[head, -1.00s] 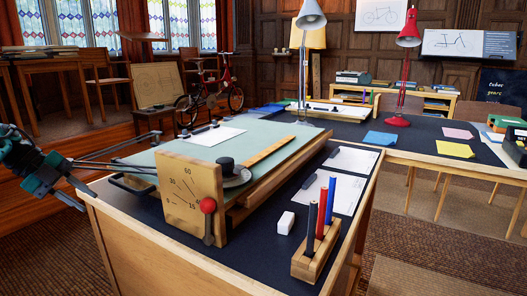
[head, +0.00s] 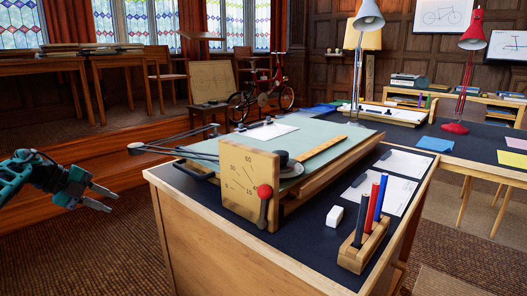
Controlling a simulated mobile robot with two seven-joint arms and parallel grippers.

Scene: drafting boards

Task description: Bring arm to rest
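My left arm comes in from the left edge in the head view. Its gripper (head: 104,198) hangs in free air to the left of the desk (head: 160,174), clear of it. The two grey fingers stand apart with nothing between them, so it is open and empty. My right arm and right gripper do not show. The green drafting board (head: 325,130) lies on the desk, with a wooden angle gauge (head: 238,180) and its red-knobbed lever (head: 264,195) at its near end.
A wooden holder (head: 352,256) with several markers, a white eraser (head: 334,217) and paper sheets (head: 404,163) lie on the dark desktop. Black jointed rods (head: 165,148) jut past the desk's left edge near my gripper. Open carpet (head: 80,250) lies below the gripper.

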